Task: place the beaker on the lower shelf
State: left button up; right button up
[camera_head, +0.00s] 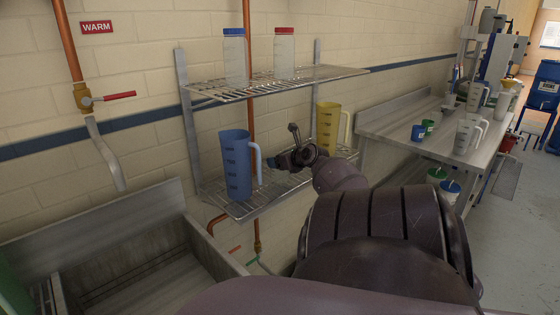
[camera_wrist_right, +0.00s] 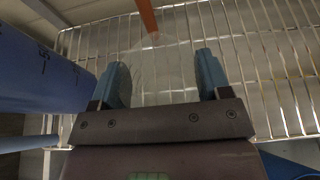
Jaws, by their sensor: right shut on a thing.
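My right gripper (camera_head: 273,162) is at the lower wire shelf (camera_head: 262,201), just right of the blue jug's handle. In the wrist view its two blue fingers (camera_wrist_right: 162,80) are set apart around a clear, see-through beaker (camera_wrist_right: 155,65), with shelf wires visible through it. The beaker cannot be made out in the head view. Whether its base touches the shelf cannot be told. My left gripper is not in view.
A blue jug (camera_head: 236,165) stands close left of the gripper, also large in the wrist view (camera_wrist_right: 40,65). A yellow jug (camera_head: 327,128) stands on the shelf's right end. The upper shelf (camera_head: 262,86) holds two clear bottles. A copper pipe (camera_head: 253,120) runs behind.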

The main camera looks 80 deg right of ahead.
jog(key=o, duration=0.9)
jog(key=shift+f, duration=0.1)
jog(key=p+v, duration=0.2)
jog(key=v, duration=1)
